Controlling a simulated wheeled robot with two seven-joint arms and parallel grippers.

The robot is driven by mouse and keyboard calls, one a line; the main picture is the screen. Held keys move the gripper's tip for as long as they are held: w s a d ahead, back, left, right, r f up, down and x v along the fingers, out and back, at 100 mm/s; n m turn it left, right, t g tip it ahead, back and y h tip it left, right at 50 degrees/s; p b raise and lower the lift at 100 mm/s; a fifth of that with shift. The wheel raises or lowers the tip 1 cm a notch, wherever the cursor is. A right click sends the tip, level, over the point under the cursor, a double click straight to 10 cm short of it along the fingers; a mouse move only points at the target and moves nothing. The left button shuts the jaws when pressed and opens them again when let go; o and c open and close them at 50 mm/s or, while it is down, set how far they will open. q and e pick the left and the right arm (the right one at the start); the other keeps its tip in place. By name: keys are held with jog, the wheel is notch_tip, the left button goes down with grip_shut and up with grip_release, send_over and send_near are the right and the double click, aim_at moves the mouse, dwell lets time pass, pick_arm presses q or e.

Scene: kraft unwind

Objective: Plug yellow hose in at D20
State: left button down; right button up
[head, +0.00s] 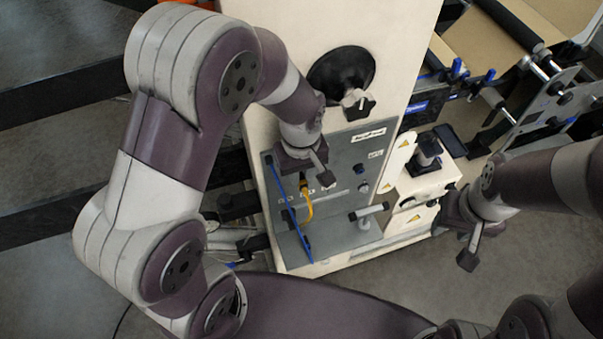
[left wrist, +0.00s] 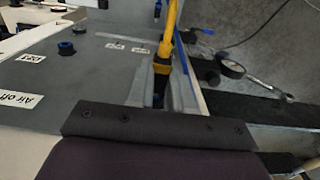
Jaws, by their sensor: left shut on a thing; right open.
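The yellow hose (head: 308,207) hangs in a curve in front of the grey panel (head: 340,205). My left gripper (head: 303,178) is shut on its end, close to the panel's upper left part. In the left wrist view the yellow hose (left wrist: 169,38) runs into a dark and yellow plug (left wrist: 162,72) between the fingers of my left gripper (left wrist: 163,97). The plug's tip is hidden, and I cannot tell whether it touches a port. Small white labels (left wrist: 117,45) on the panel are too small to read, so D20 is not identifiable. My right gripper (head: 470,238) is open and empty, right of the machine.
A blue-edged plate (head: 287,212) stands out at the panel's left side. A lever handle (head: 369,211) and dark blue fitting (left wrist: 67,48) stick out from the panel. A white box with a black knob (head: 428,152) is to the right.

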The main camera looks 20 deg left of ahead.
dwell(0.4)
pick_arm(q)
jog(key=c, duration=0.9)
grip_release()
jog(key=shift+w, duration=0.1)
jog(key=shift+c, duration=0.2)
notch_tip(320, 180, up, 8)
jog(key=shift+r+b, duration=0.1)
jog(key=shift+b, duration=1.05)
notch_tip(320, 180, up, 4)
jog(key=p, duration=0.2)
jog(key=shift+r+p, duration=0.25)
jog(key=shift+p, duration=0.1)
